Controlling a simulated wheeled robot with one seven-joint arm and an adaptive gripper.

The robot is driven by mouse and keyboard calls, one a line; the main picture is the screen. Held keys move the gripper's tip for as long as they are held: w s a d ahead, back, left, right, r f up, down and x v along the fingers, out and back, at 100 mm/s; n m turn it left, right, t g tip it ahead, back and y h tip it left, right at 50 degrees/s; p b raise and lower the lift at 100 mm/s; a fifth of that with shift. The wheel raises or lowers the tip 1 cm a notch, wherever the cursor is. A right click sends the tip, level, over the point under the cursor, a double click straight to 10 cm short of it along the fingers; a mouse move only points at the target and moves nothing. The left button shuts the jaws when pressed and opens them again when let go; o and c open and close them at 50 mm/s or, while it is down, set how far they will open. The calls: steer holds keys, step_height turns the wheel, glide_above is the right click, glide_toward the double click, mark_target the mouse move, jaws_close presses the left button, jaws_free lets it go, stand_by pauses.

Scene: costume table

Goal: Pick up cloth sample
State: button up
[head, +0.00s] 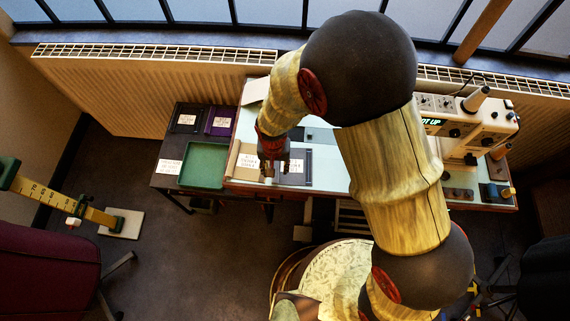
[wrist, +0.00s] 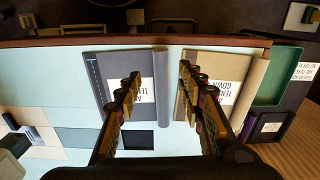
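A grey cloth sample (wrist: 98,75) with a white printed label lies on the pale table top, its right edge rolled or folded, in the wrist view. A tan cloth sample (wrist: 205,62) with a white label and a similar rolled edge lies to its right. In the head view the tan sample (head: 246,161) is left of my gripper and the grey one (head: 297,179) right of it, partly hidden. My gripper (wrist: 160,76) is open and empty. Its fingers reach over the two samples, one over each, with the grey roll and a pale gap between them. Contact cannot be told.
A green tray (head: 203,166) stands left of the samples, with dark labelled pieces (head: 222,120) behind it. A cream machine (head: 465,125) stands at the table's right. A radiator (head: 155,90) runs behind. A maroon chair (head: 45,275) is at the lower left.

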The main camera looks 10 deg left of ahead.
step_height(320, 180, down, 4)
steer(key=shift+w+a+f+b, duration=0.15)
steer(key=shift+f+b, duration=0.1)
steer(key=shift+b, duration=0.3)
steer(key=shift+c, duration=0.9)
steer(key=c, duration=0.8)
jaws_close()
